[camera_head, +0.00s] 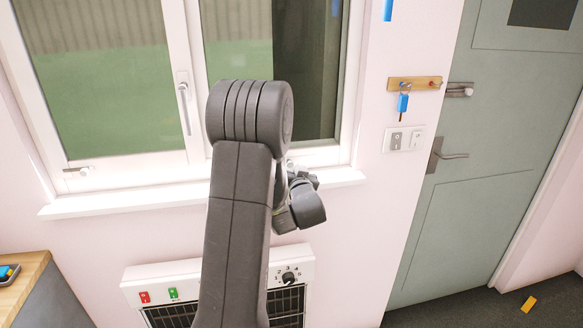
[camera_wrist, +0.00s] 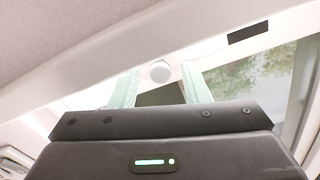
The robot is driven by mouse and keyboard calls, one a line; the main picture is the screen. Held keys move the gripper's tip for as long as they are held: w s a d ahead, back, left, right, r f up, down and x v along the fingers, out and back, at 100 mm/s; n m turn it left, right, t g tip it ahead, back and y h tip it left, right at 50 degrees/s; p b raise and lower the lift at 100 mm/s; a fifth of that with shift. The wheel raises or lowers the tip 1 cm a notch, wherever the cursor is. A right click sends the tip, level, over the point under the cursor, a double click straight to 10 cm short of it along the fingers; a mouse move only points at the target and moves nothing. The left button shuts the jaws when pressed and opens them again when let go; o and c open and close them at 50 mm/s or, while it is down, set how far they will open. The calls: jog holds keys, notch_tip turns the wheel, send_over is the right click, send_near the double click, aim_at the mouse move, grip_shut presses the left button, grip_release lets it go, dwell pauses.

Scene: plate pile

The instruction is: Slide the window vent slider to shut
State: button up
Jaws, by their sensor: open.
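In the wrist view a round white knob (camera_wrist: 160,71) sits on the pale window frame; it looks like the vent slider's knob. My gripper (camera_wrist: 161,82) is open, with a greenish finger on each side of the knob. I cannot tell whether either finger touches it. A dark slot (camera_wrist: 248,32) shows in the frame to the knob's right. In the head view my arm hides the fingertips and the lower middle of the window (camera_head: 115,90). A small metal fitting with a pale knob (camera_head: 83,171) is on the lower left window frame.
The window sill (camera_head: 120,204) runs below the window. A heater panel (camera_head: 135,283) with switches and a dial is beneath it. Right of the window are a key rack (camera_head: 415,83), light switches (camera_head: 403,139) and a grey-green door (camera_head: 480,200). A wooden counter (camera_head: 25,285) stands lower left.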

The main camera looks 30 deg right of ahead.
grip_shut()
jog(key=a+b, duration=0.2)
jog(key=w+a+b, duration=0.1)
jog(key=a+b, duration=0.1)
jog(key=shift+a+f, duration=0.1)
jog(key=shift+f, duration=0.1)
jog(key=shift+w+a+r+b, duration=0.1)
jog(key=shift+w+a+b, duration=0.05)
jog(key=shift+a+b, duration=0.4)
jog(key=shift+d, duration=0.1)
grip_release()
jog(key=shift+a+r, duration=0.1)
jog(key=shift+a, duration=0.1)
